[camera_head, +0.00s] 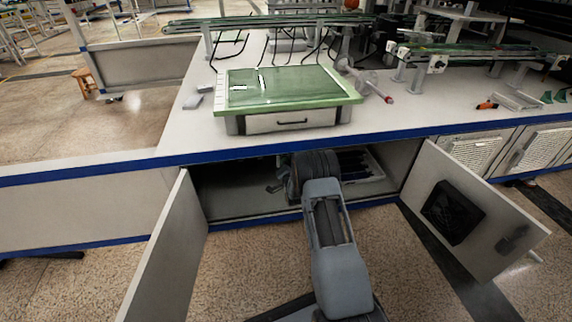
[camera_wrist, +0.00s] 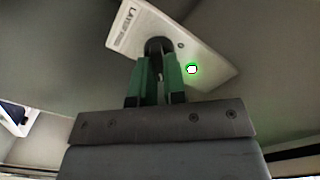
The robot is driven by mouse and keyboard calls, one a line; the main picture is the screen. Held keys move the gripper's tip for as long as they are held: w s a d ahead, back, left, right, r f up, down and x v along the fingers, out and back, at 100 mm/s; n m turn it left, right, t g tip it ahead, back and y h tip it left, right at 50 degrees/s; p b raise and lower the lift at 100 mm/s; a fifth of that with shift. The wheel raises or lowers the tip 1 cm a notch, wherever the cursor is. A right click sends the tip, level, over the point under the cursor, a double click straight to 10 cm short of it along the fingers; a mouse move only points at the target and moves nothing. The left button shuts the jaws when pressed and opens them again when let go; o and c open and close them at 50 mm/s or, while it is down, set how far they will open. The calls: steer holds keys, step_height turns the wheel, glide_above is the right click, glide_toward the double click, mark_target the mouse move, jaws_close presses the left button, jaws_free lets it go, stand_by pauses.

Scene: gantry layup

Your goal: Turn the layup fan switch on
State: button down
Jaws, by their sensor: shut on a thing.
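In the wrist view a pale switch plate (camera_wrist: 200,48) hangs tilted, with lettering that begins "LAYUP"; the rest is too small to read surely. A dark round switch knob (camera_wrist: 157,46) stands out from it. My gripper (camera_wrist: 157,68), with green fingers, is shut on this knob, one finger on each side. The fingers partly hide the knob, so its turn cannot be read. A small white light with a bright green ring (camera_wrist: 192,69) shows at the plate's lower edge. In the head view my arm reaches into the open cabinet (camera_head: 235,192); the plate and fingertips are hidden there.
The cabinet's left door (camera_head: 170,250) and right door (camera_head: 475,215) both stand open beside my arm. The bench top (camera_head: 420,105) with its blue edge lies above. A green-topped box (camera_head: 290,88) sits on it. A tray (camera_head: 365,170) lies inside the cabinet.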

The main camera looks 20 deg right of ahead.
stand_by(0.4)
steer(key=c, duration=1.2)
jaws_free()
steer(key=shift+d, duration=0.1)
steer(key=shift+s, duration=0.1)
steer(key=s+a+p, duration=0.1)
steer(key=s, duration=0.3)
steer(key=s+a+p, duration=0.1)
steer(key=s+p, duration=0.1)
steer(key=s, duration=0.3)
steer(key=s+p, duration=0.2)
steer(key=s, duration=0.2)
steer(key=shift+s+a, duration=0.2)
steer(key=shift+a, duration=0.2)
